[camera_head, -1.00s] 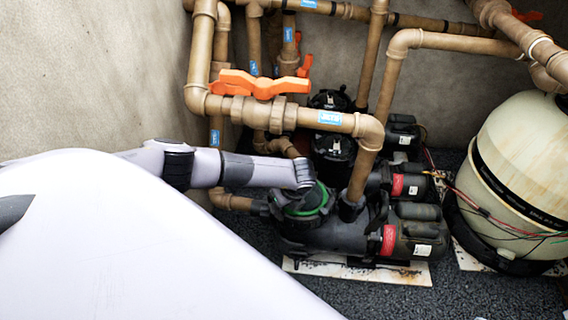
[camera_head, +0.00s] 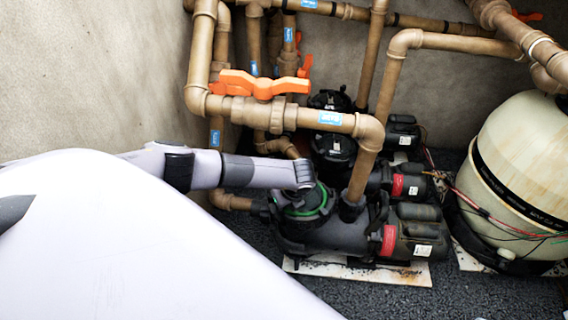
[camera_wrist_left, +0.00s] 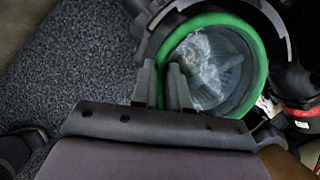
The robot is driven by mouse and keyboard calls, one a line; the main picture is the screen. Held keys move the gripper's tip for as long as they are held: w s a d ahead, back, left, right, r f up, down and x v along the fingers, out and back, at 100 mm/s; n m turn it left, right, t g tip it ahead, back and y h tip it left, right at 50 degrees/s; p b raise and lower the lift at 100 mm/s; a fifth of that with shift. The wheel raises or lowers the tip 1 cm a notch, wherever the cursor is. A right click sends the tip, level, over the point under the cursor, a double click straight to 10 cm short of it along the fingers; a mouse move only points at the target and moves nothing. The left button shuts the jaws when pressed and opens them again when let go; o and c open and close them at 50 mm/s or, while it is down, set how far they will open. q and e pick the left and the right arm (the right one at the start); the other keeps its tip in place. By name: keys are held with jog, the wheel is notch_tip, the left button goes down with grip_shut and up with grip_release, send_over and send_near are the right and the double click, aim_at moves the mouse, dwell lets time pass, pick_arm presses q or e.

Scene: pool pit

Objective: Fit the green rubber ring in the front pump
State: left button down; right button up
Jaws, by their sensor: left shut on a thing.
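The green rubber ring (camera_head: 322,205) is at the round top opening of the front pump (camera_head: 340,236), a dark pump body with a red-labelled motor. In the left wrist view the ring (camera_wrist_left: 258,58) circles the opening, with a pale, glossy basket inside and the dark pump collar (camera_wrist_left: 157,27) around it. My left gripper (camera_wrist_left: 162,72) is shut on the near-left side of the ring. In the head view my left wrist covers the fingers and part of the ring. I cannot tell whether the ring is fully seated. My right gripper is out of view.
Brown pipes (camera_head: 340,122) with an orange valve handle (camera_head: 258,84) run just above and behind my left arm. A second pump (camera_head: 335,147) stands behind. A large beige tank (camera_head: 525,170) is at the right. Dark gravel (camera_head: 365,300) lies in front.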

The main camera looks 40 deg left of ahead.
pick_arm(q)
jog(key=shift+f, duration=0.1)
dwell(0.7)
jog(key=c, duration=1.1)
grip_release()
jog(key=shift+o, duration=0.2)
jog(key=shift+r+p, duration=0.7)
jog(key=shift+r+p, duration=0.7)
jog(key=shift+r, duration=0.15)
jog(key=shift+r+p, duration=0.55)
jog(key=shift+p, duration=0.1)
